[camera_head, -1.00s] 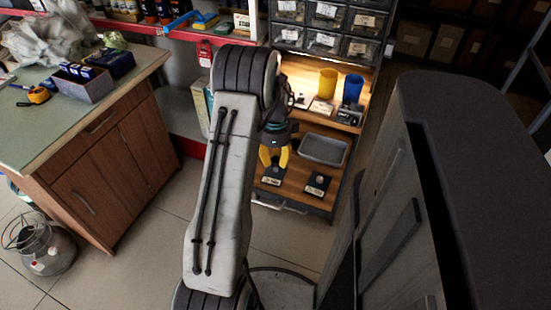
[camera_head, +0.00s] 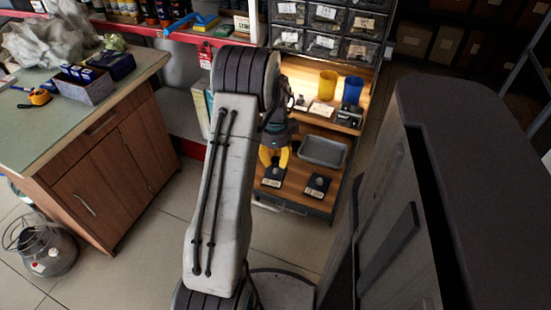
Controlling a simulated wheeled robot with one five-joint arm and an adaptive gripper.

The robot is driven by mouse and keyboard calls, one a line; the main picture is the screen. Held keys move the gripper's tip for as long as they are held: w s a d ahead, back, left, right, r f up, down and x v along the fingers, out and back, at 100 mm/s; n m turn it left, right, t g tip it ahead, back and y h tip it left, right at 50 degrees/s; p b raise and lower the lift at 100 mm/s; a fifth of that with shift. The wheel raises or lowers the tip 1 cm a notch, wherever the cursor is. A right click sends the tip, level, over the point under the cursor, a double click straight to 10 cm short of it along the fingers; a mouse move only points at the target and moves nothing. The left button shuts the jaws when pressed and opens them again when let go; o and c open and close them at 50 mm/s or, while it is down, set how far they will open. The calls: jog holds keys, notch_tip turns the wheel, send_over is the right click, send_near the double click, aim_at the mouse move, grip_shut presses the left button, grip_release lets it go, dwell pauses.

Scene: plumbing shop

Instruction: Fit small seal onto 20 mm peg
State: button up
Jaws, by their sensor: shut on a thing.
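My gripper (camera_head: 274,163) has yellow fingers and points down over the lower wooden shelf. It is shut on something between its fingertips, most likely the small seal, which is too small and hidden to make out. Directly below the fingertips is a dark peg base (camera_head: 272,182) with a pale label. A second dark peg base (camera_head: 317,186) with a short light peg stands to its right, apart from my gripper. The labels are too small to read, so I cannot tell which peg is 20 mm. Whether the held thing touches the left peg is not clear.
A grey tray (camera_head: 323,152) lies behind the pegs. A yellow cup (camera_head: 327,84) and a blue cup (camera_head: 352,89) stand on the upper shelf, below drawers (camera_head: 322,43). A dark grey cabinet (camera_head: 480,180) stands close on the right. A wooden workbench (camera_head: 98,180) is at the left.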

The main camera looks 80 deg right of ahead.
jog(key=shift+f, duration=0.1)
jog(key=o, duration=0.4)
jog(key=shift+o, duration=0.2)
jog(key=shift+r, duration=0.2)
notch_tip(320, 180, up, 11)
jog(key=p, duration=0.8)
jog(key=shift+f, duration=0.15)
dwell(1.0)
